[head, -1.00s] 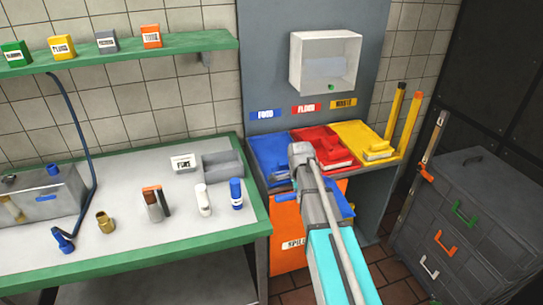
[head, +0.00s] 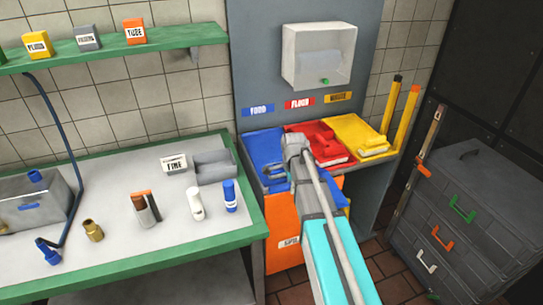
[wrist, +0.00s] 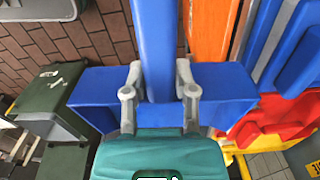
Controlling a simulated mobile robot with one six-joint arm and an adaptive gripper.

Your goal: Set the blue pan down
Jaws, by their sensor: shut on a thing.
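The blue pan (wrist: 225,92) fills the middle of the wrist view, with a broad flat body and a straight handle (wrist: 152,45) running up the picture. My gripper (wrist: 160,78) has its two grey fingers on either side of the handle and is shut on it. In the head view my arm hides the gripper and most of the pan. A small blue part beside my arm (head: 340,197) looks like the pan, in front of the orange panel. I cannot tell whether the pan touches anything below.
The station has blue (head: 260,150), red (head: 325,150) and yellow (head: 366,135) areas, the last two with matching things on them. A grey drawer cabinet (head: 470,205) stands at right.

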